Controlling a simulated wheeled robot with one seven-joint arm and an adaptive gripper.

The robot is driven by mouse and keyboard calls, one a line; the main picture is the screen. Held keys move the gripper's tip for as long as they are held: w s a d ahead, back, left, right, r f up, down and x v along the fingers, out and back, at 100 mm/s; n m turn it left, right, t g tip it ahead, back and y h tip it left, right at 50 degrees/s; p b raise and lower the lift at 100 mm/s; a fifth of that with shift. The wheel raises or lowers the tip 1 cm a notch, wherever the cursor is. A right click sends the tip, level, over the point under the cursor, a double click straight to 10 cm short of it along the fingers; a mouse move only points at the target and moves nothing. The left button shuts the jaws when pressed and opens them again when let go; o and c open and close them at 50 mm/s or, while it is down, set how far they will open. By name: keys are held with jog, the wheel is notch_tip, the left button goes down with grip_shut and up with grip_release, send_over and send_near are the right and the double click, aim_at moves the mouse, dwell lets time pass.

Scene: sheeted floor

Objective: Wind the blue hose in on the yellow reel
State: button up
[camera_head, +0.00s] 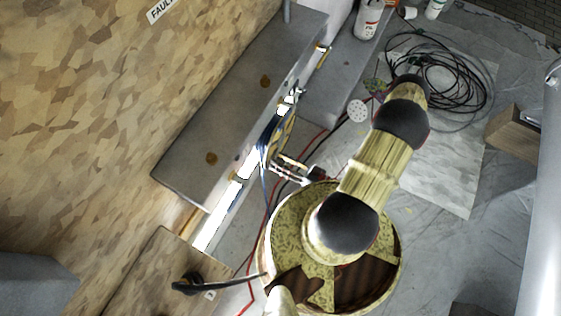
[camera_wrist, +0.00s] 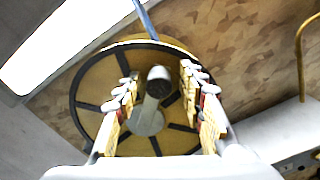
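The yellow reel (camera_wrist: 97,84), with dark spokes and a dark rim, faces my wrist camera. A grey crank with a dark-tipped round handle (camera_wrist: 158,82) stands out near its middle. A piece of blue hose (camera_wrist: 145,18) runs up from the reel's top edge. In the head view the reel (camera_head: 287,131) shows nearly edge-on below the grey bench, with blue hose (camera_head: 264,163) beside it. My gripper (camera_wrist: 160,103) is open, its fingers on either side of the handle with visible gaps. In the head view my gripper (camera_head: 296,170) is small, close in front of the reel.
A grey bench (camera_head: 235,110) stands over the reel's left side, by a wood-patterned panel (camera_head: 110,90). Red and black cables run along the floor. A black cable coil (camera_head: 440,75) lies on a sheet at upper right, near a wooden box (camera_head: 515,135). A yellow curved pipe (camera_wrist: 300,60) shows at right.

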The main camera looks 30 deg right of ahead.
aim_at(273, 147)
notch_tip(273, 147, up, 10)
jog(key=shift+f, duration=0.2)
jog(key=shift+c, duration=0.4)
